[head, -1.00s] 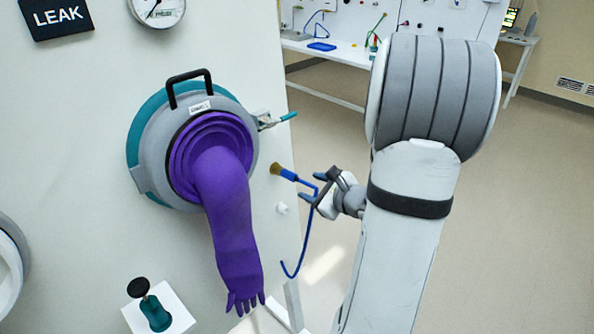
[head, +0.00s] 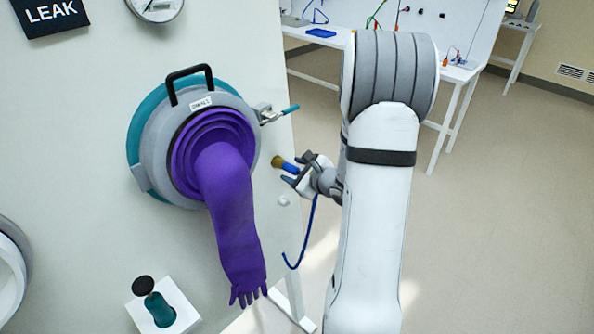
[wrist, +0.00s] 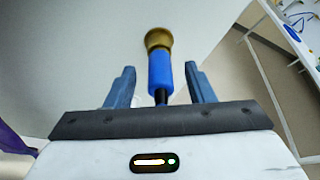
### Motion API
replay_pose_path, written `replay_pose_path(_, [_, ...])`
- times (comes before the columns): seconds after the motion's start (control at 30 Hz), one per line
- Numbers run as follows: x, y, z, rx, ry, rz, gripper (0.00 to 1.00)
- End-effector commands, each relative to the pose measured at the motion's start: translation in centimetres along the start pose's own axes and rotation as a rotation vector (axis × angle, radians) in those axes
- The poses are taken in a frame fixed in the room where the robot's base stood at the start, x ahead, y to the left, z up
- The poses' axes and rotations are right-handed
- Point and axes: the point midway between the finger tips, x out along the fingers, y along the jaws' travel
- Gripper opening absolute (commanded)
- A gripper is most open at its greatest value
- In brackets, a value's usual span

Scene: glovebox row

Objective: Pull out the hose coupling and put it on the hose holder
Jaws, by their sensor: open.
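The hose coupling, a blue sleeve with a brass end (head: 284,164), sits with its brass end against the pale glovebox panel (head: 60,150). It also shows in the wrist view (wrist: 160,72), standing between my finger pads. A blue hose (head: 301,245) hangs from behind my gripper in a hook-shaped curve. My gripper (head: 299,169) is open around the coupling's sleeve, with a gap visible on each side in the wrist view. A small white peg (head: 283,201) sticks out of the panel just below the coupling; I cannot tell whether it is the hose holder.
A purple glove (head: 232,215) hangs from a round port with a black handle (head: 189,75) left of my gripper. A clamp with a teal lever (head: 275,114) is above the coupling. A white block with a teal knob (head: 160,308) stands lower left. Floor at right is open.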

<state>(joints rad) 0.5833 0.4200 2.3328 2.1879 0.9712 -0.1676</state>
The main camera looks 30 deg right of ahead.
Motion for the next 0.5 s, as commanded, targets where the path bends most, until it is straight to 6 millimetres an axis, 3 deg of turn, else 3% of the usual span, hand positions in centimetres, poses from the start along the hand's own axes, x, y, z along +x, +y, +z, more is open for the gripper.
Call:
replay_pose_path(0.1, [-0.01,0.02,0.0,0.0,0.0,0.0,0.48])
replay_pose_path(0.5, [-0.01,0.07,0.03,0.0,-0.001,0.001,0.15])
